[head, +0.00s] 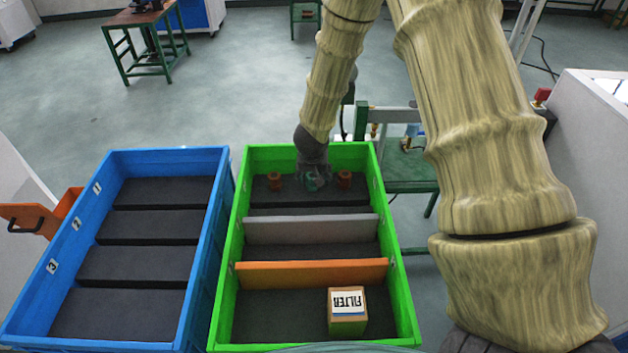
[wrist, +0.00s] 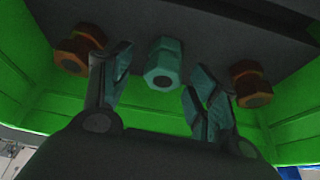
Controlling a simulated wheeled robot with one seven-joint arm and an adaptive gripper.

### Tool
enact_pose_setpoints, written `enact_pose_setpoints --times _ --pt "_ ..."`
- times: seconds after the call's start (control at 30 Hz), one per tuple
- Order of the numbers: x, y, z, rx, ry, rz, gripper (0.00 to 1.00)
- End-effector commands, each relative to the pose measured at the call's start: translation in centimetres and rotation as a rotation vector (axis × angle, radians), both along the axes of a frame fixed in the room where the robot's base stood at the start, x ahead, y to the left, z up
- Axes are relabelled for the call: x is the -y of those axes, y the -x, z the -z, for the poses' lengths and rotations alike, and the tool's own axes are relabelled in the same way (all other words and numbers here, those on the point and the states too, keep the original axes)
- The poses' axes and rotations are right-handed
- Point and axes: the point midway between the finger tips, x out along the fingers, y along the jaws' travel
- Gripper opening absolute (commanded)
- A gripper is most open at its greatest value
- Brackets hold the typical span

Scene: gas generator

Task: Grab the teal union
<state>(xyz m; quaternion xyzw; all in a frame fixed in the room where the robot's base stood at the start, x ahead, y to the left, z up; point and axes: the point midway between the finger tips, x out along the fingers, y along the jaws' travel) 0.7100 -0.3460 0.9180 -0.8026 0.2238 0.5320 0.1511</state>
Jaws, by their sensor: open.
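The teal union (wrist: 163,66) stands in the far compartment of the green crate (head: 232,240), between two orange-brown unions. It also shows in the head view (head: 311,182), partly hidden by my gripper. My gripper (wrist: 160,78) is open, with one finger to each side of the teal union in the wrist view. The fingers look apart from it. In the head view my gripper (head: 313,175) is over the far compartment, pointing down.
One orange-brown union (head: 274,181) is left of the teal one and another (head: 344,179) is right, both close to my fingers. Grey (head: 310,229) and orange (head: 312,273) dividers cross the crate. A filter box (head: 347,312) sits in the near compartment. An empty blue crate (head: 215,225) stands left.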

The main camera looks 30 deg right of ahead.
Motion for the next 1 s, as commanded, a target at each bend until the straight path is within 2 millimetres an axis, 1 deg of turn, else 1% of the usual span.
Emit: enact_pose_setpoints --times 0.03,0.13,0.47,0.5,0.57,0.6,0.73,0.77,1.0 --pt "0.07 -0.16 0.58 -0.002 -0.001 0.001 0.6" --pt "0.19 -0.39 1.21 -0.003 -0.001 0.0 0.6" --pt "0.27 -0.51 1.42 -0.002 0.001 -0.001 0.6" --pt "0.26 -0.5 1.42 -0.002 0.001 -0.001 0.53" --pt "0.27 -0.5 1.42 -0.002 0.001 -0.001 0.42" --pt "0.27 -0.5 1.42 -0.001 0.0 0.0 0.34" --pt "0.28 -0.49 1.41 -0.001 0.0 0.0 0.11" --pt "0.28 -0.49 1.41 -0.001 0.0 0.0 0.08" --pt "0.26 -0.5 1.36 -0.002 0.001 -0.001 0.08"
